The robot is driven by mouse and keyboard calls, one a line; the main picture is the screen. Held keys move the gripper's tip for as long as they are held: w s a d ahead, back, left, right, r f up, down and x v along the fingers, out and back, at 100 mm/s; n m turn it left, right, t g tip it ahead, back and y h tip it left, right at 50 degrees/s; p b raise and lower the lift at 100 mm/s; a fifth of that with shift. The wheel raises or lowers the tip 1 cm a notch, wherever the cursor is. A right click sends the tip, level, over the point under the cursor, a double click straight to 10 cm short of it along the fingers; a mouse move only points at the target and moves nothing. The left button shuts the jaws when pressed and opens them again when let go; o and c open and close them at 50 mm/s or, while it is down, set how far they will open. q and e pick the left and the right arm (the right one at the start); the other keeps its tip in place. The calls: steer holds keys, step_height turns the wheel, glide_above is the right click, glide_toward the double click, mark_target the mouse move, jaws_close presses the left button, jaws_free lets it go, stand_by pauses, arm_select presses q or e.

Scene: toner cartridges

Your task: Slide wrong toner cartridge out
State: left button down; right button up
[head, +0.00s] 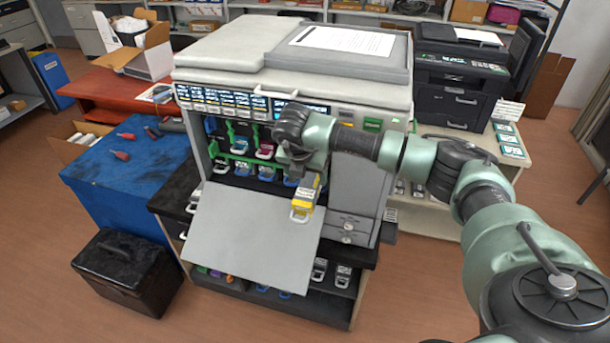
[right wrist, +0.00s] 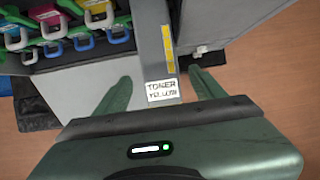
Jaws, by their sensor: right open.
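A grey cartridge with a yellow strip and a white label reading TONER YELLOW (right wrist: 163,92) lies between the spread fingers of my right gripper (right wrist: 159,80), with gaps on both sides. In the head view the yellow cartridge (head: 304,196) juts out over the lowered door, below my right gripper (head: 294,150). How much of it is still inside the copier (head: 225,62) cannot be told. Other cartridges sit in its open front: magenta (head: 265,150) above, blue (head: 243,168) below. They also show at the top left of the wrist view, magenta (right wrist: 82,40) among them. My left gripper is out of view.
The grey front door (head: 250,240) hangs open, sloping toward me. The stand below (head: 335,300) holds more cartridges. A blue box with tools (head: 110,185) and a black case (head: 125,272) stand left. A black printer (head: 460,90) stands right.

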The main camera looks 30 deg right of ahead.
mark_target(308, 185)
steer(key=b+x, duration=0.4)
steer(key=x, duration=0.2)
steer(key=shift+f+b, duration=0.25)
steer(key=shift+b, duration=0.05)
steer(key=shift+w+d+f+b, duration=0.25)
steer(key=shift+f+b, duration=0.2)
steer(key=shift+b, duration=0.15)
jaws_close()
steer(key=shift+a, duration=0.1)
stand_by(0.8)
steer(key=shift+r, duration=0.1)
